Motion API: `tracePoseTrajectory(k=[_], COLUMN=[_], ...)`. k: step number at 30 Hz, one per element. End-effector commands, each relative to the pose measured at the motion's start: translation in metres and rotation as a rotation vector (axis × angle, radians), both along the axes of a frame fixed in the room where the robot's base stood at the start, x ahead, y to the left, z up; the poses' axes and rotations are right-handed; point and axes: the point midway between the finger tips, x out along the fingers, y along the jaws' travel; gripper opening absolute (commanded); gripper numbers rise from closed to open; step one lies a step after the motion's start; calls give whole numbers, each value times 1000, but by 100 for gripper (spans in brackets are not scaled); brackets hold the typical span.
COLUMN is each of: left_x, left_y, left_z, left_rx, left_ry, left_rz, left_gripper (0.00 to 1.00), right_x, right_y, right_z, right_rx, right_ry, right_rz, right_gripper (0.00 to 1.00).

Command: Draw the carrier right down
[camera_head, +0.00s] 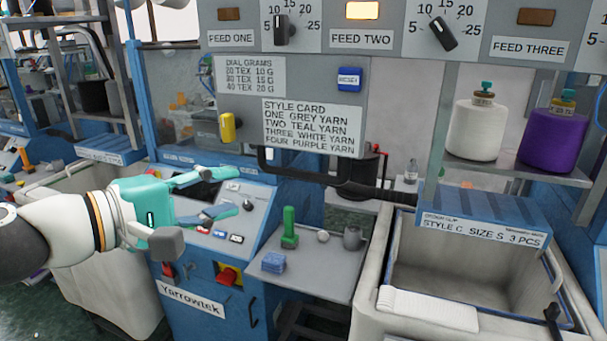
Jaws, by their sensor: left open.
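A grey panel (240,108) hangs under the feed dials and bears a printed card of dial grams and a style card. A black bar handle (305,176) runs along its lower edge; I take this panel with the handle to be the carrier, though no label names it. My left gripper (237,191) has teal fingers spread apart with nothing between them. It is left of the handle and apart from it, in front of the sloped control console (258,200). My right gripper is not in view.
A yellow knob (228,127) sticks out at the panel's left. The feed two lamp (362,10) glows. Below, a grey shelf (335,267) holds a green-handled tool (289,228) and blue blocks (273,262). A white cone (477,130) and a purple cone (553,140) stand at right above a bin (395,260).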

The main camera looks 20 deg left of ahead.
Motion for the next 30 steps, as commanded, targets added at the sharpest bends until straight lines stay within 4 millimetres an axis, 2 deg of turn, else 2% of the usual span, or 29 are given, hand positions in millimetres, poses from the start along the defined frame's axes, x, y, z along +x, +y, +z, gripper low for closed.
tracePoseTrajectory(k=[5, 21, 30], left_x=[22, 121, 144], left_y=[-12, -56, -66], left_z=[-5, -28, -31], left_rx=[1, 4, 5], left_ry=[7, 6, 3], left_rz=[-4, 0, 2], left_gripper=[41, 41, 41], right_x=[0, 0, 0], right_y=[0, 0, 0], right_z=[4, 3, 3], right_rx=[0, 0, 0], right_ry=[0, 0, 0], right_rz=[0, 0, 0], right_gripper=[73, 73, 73])
